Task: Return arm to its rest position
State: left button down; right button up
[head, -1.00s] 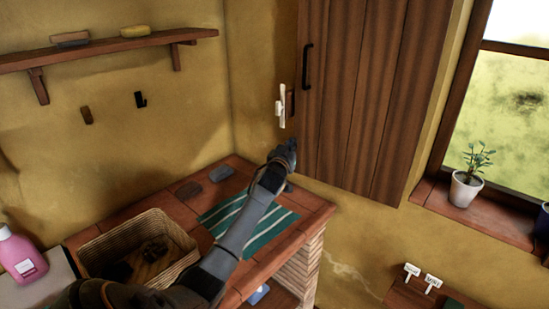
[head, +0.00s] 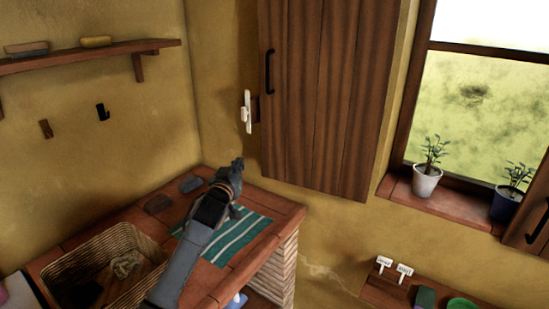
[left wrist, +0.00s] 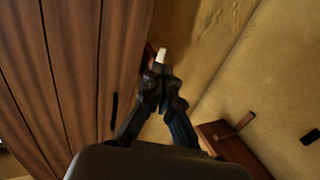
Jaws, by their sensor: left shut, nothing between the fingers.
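My left gripper (head: 236,166) shows in the head view above the back of the brick counter, its arm reaching in from the bottom over the striped cloth. In the left wrist view my left gripper (left wrist: 163,75) is shut and empty, its fingers together. Behind its tips there is a white object (left wrist: 161,56), which in the head view is a white holder-like item (head: 246,112) hanging on a wall mount left of the cabinet. The gripper is below that item and apart from it. My right gripper is not in view.
A wooden cabinet (head: 328,100) hangs above the counter's right. On the counter are a green striped cloth (head: 240,240), a wicker basket (head: 62,270) and dark flat pieces (head: 158,204). A shelf (head: 90,55) and hooks (head: 102,112) line the left wall. Potted plants (head: 427,180) stand on the sill.

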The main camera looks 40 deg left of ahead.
pick_arm(q)
jog(key=s+d+f+m+g+h, duration=0.25)
jog(key=s+d+f, duration=0.25)
jog(key=d+f, duration=0.35)
jog(key=s+d+f+m+g+h, duration=0.1)
jog(key=s+d+f+g+h, duration=0.2)
jog(key=d+f, duration=0.5)
jog(key=s+d+f+m+g+h, duration=0.1)
jog(key=s+d+f+g, duration=0.15)
jog(key=s+d, duration=0.5)
jog(key=s+d+f+m+g+h, duration=0.15)
jog(key=s+d+f, duration=0.25)
jog(key=s, duration=0.6)
jog(key=s+d+f+m+g, duration=0.1)
jog(key=s+d+f+g, duration=0.2)
jog(key=s+d, duration=0.45)
notch_tip(320, 180, down, 25)
jog(key=s+a+g, duration=0.2)
jog(key=s+a+f, duration=0.2)
jog(key=s+f, duration=1.5)
jog(key=shift+a+m+g, duration=0.3)
jog(key=shift+a+g, duration=0.05)
